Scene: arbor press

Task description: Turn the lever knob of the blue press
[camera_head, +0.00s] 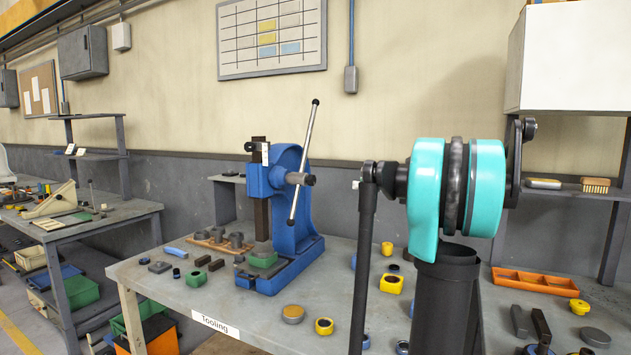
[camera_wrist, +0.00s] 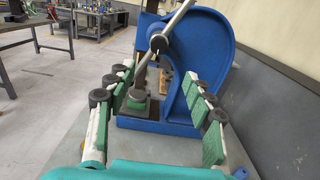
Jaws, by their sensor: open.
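The blue press (camera_head: 296,235) stands on the grey workbench left of centre. Its blue frame (camera_wrist: 215,45) fills the upper middle of the wrist view. Its metal lever (camera_head: 304,160) is tilted, upper end to the right, and passes through a grey hub (camera_head: 300,179). Dark knobs cap its upper end (camera_head: 315,102) and lower end (camera_head: 291,222). In the wrist view the hub (camera_wrist: 158,43) lies between the finger directions. My gripper (camera_wrist: 160,88) is open and empty, its green-padded fingers apart on either side, facing the press. My arm hides the gripper in the head view.
The workbench (camera_head: 240,312) holds small blocks, yellow rings and a wooden rack (camera_head: 218,242) beside the press. An orange tray (camera_head: 540,284) lies at the right. The wall is behind the press.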

